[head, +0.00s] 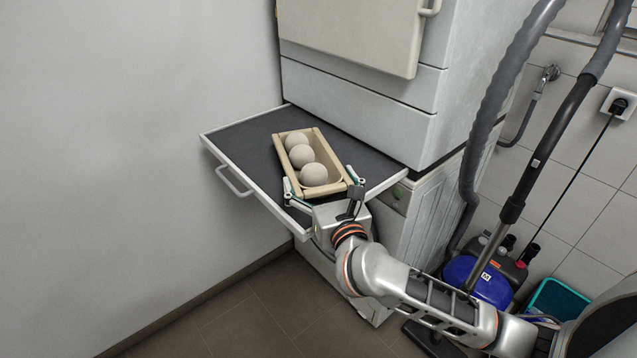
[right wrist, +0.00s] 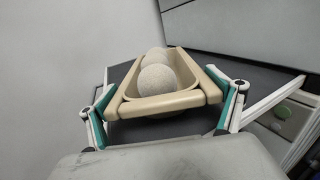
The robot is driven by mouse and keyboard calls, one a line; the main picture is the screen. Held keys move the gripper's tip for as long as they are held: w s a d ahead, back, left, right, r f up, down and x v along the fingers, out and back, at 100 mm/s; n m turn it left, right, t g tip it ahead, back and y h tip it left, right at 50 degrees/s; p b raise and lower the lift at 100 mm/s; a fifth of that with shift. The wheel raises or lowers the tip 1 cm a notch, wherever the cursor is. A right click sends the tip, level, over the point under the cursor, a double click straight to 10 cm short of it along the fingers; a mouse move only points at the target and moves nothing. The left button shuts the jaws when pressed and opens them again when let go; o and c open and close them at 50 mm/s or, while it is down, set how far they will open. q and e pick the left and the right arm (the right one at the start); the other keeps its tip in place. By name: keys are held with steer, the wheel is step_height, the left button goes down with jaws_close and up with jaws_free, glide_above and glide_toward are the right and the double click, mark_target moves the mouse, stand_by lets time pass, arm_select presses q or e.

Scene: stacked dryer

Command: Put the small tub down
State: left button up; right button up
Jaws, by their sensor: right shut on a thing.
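The small tub (head: 326,188) is beige and oblong and holds three pale balls (head: 301,156). It appears over the dark pull-out shelf (head: 240,140) between the stacked machines. My right gripper (head: 321,186) is at its near end, with one finger on each side. In the right wrist view the gripper (right wrist: 166,106) is shut on the tub (right wrist: 160,105), its teal pads against both sides. I cannot tell whether the tub's underside touches the shelf; its bottom is hidden. My left gripper is not in view.
The shelf has a white rim and a front handle (head: 234,182); its left part is bare. The upper machine (head: 360,95) stands behind it. A wall is on the left. A vacuum cleaner (head: 478,278) with its hose and a teal basin (head: 558,301) stand at the right.

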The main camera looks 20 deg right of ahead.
steer(key=shift+f, duration=0.3)
steer(key=o, duration=1)
steer(key=shift+f, duration=0.1)
steer(key=shift+c, duration=0.2)
